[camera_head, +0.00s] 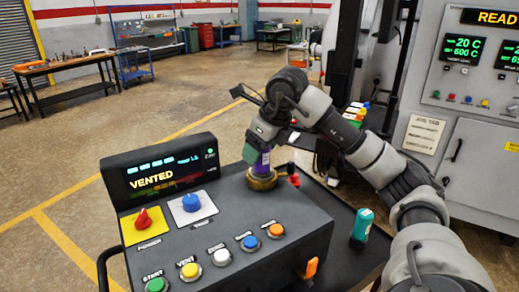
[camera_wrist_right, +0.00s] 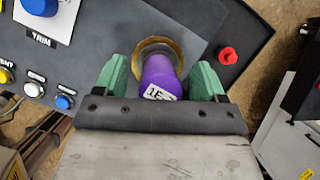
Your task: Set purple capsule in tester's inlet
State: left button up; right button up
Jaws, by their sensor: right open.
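The purple capsule (camera_head: 265,158) stands upright at the tester's brass inlet ring (camera_head: 262,183). Its lower end appears to be inside the ring; how deep it sits is hidden. The wrist view also shows the capsule (camera_wrist_right: 159,72) with a white label, and the brass ring (camera_wrist_right: 146,43) around its far end. My right gripper (camera_wrist_right: 160,78) is open, with its green fingers on both sides of the capsule and gaps visible between. In the head view the right gripper (camera_head: 257,150) hides the capsule's top. The tester (camera_head: 215,235) displays "VENTED". My left gripper is out of view.
A teal capsule (camera_head: 361,228) stands on the dark cart top right of the tester. A red knob (camera_head: 294,180) sticks up beside the inlet. An orange lever (camera_head: 311,268) is at the tester's right edge. The furnace cabinet (camera_head: 455,140) stands at the right.

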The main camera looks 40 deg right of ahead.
jog(key=a+v, duration=0.1)
jog(key=v, duration=0.9)
jog(key=shift+s+d, duration=0.15)
jog(key=shift+d, duration=0.3)
